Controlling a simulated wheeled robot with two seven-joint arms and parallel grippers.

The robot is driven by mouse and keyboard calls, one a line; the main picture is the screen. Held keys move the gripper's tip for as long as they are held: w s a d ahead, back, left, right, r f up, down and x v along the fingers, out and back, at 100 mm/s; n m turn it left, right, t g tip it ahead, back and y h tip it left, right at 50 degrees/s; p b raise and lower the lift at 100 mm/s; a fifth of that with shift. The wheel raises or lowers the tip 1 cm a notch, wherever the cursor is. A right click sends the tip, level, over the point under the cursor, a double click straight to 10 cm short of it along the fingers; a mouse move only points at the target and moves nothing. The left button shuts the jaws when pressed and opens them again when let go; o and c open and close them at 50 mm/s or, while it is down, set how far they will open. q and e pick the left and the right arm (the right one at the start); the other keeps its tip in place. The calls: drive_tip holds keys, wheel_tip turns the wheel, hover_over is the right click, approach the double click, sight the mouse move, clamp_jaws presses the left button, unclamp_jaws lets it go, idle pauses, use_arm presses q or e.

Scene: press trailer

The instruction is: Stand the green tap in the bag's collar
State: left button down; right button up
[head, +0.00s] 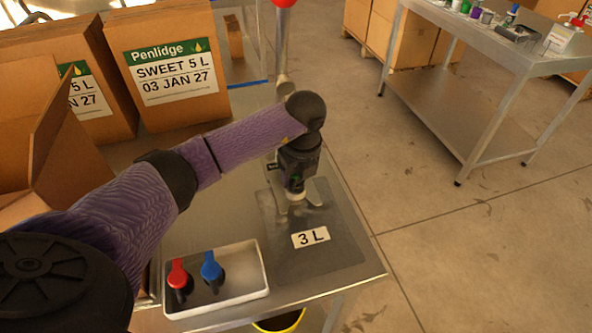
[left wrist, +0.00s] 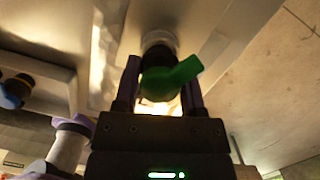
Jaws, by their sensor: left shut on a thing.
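The green tap (left wrist: 172,80) is between the two fingers of my left gripper (left wrist: 160,90), which is shut on it. In the head view my left gripper (head: 296,186) points down at the far end of the bag, and only a little green shows there. The bag (head: 290,262) lies flat on the metal table with a "3 L" label. Its pale collar (head: 297,197) is right under the gripper, and it also shows in the left wrist view (left wrist: 158,40). The tap's dark lower end meets the collar in that view; I cannot tell whether it is seated. My right gripper is out of view.
A white tray (head: 262,283) at the table's front left holds a red tap (head: 177,276) and a blue tap (head: 211,268). Cardboard boxes (head: 170,70) stand at the back left. A post (head: 282,50) rises behind the gripper. Another metal table (head: 470,50) stands across the floor.

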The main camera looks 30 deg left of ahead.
use_arm(q)
drive_tip(key=shift+f, duration=0.3)
drive_tip(key=shift+f, duration=0.2)
idle(0.4)
drive_tip(key=shift+c, duration=0.5)
unclamp_jaws()
